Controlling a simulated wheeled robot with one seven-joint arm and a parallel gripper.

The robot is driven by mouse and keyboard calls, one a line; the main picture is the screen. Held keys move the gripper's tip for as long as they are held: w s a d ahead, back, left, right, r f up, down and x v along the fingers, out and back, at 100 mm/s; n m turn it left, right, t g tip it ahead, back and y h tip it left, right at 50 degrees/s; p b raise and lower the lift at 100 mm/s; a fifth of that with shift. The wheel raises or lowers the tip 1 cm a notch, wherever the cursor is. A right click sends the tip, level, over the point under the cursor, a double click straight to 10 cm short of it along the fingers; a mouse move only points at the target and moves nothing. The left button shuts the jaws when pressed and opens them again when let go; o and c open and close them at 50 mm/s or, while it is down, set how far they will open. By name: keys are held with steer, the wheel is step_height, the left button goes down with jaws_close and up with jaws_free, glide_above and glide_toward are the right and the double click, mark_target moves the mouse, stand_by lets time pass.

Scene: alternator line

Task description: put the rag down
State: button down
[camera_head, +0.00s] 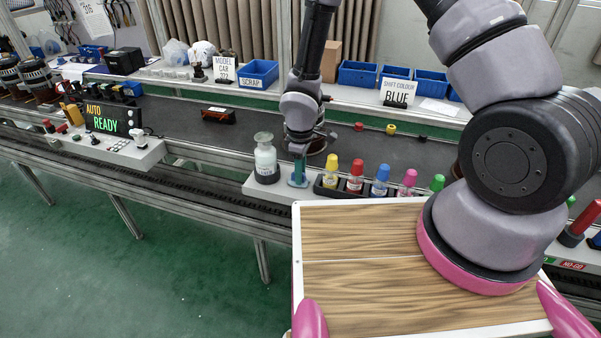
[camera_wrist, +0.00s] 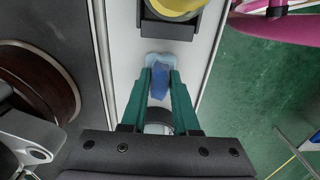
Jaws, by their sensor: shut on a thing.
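My gripper (camera_wrist: 158,78) is shut on the blue rag (camera_wrist: 158,86). In the wrist view the rag is bunched between the green fingers, and a paler blue part spreads past their tips. In the head view my gripper (camera_head: 298,168) points down at the white ledge (camera_head: 262,188), between the white bottle (camera_head: 265,160) and the rack of coloured bottles (camera_head: 325,191). The rag sits low, at or just above the ledge; I cannot tell if it touches. The fingers hide most of the rag in the head view.
The yellow-capped bottle (camera_head: 331,172) stands in the rack close to the right of my gripper, with red, blue, pink and green ones beyond. A conveyor (camera_head: 240,138) runs behind. A wood-topped tray (camera_head: 360,235) lies in front. Blue bins (camera_head: 357,74) stand at the back.

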steer(key=c, duration=0.7)
jaws_free()
steer(key=shift+f, duration=0.1)
steer(key=shift+o, duration=0.2)
step_height(320, 180, up, 12)
steer(key=w+d+r+m+t, duration=0.1)
steer(key=d+r+m, duration=0.3)
steer(key=d+r, duration=0.45)
steer(key=w+d+r+m+t, duration=0.15)
steer(key=d+r+m, duration=0.3)
steer(key=r, duration=0.75)
steer(key=s+d+r+m+t+y, duration=0.1)
steer(key=s+d+r+m+t, duration=0.1)
steer(key=s+d+r+m, duration=0.2)
steer(key=s+d+r+m+t+y, duration=0.1)
steer(key=s+d+r+m, duration=0.4)
steer(key=s+r, duration=0.5)
step_height(320, 180, up, 2)
steer(key=shift+s+r+m+t, duration=0.1)
steer(key=shift+s+m+t, duration=0.25)
steer(key=shift+t, duration=0.5)
steer(key=shift+w+d, duration=0.1)
